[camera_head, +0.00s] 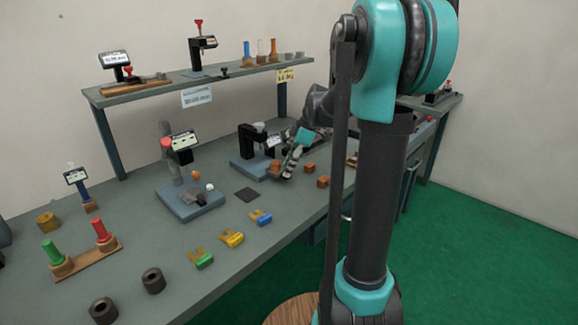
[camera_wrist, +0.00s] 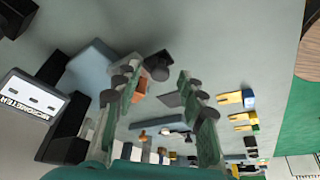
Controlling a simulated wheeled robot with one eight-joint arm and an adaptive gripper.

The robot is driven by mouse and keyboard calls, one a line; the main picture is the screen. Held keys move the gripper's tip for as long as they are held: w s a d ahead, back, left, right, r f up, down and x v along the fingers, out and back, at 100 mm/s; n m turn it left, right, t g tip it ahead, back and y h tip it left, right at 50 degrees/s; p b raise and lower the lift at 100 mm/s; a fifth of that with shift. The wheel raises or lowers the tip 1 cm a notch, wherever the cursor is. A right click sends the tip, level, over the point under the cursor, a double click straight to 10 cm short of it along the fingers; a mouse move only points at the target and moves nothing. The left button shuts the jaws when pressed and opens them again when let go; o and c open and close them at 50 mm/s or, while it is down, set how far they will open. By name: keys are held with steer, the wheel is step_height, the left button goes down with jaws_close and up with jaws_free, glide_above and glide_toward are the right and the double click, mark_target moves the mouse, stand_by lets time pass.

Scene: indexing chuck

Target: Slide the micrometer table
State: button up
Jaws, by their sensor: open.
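The micrometer station has a blue-grey base (camera_head: 246,168) and a black frame (camera_head: 246,138), at the middle of the bench in the head view. Its sign (camera_wrist: 33,103), lettered MICROMETER, shows at the left of the wrist view. My gripper (camera_head: 284,174) is low over the right side of this station. In the wrist view my gripper (camera_wrist: 158,76) is open, its two fingers apart. My fingers and wrist partly hide the sliding part of the station.
Brown blocks (camera_head: 323,181) lie right of my gripper near the bench's front edge. A dark square plate (camera_head: 247,194) and a blue forked piece (camera_head: 261,217) lie in front. Another blue-grey station (camera_head: 190,209) stands left. A raised shelf (camera_head: 200,82) runs behind.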

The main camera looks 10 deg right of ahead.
jaws_close()
stand_by(0.4)
steer(key=w+a, duration=0.1)
steer(key=w, duration=0.1)
steer(key=w+a, duration=0.3)
steer(key=w, duration=0.2)
steer(key=shift+a+r, duration=0.1)
steer(key=shift+a, duration=0.3)
jaws_free()
steer(key=v, duration=1.1)
steer(key=shift+r, duration=0.4)
steer(key=shift+s+d, duration=0.15)
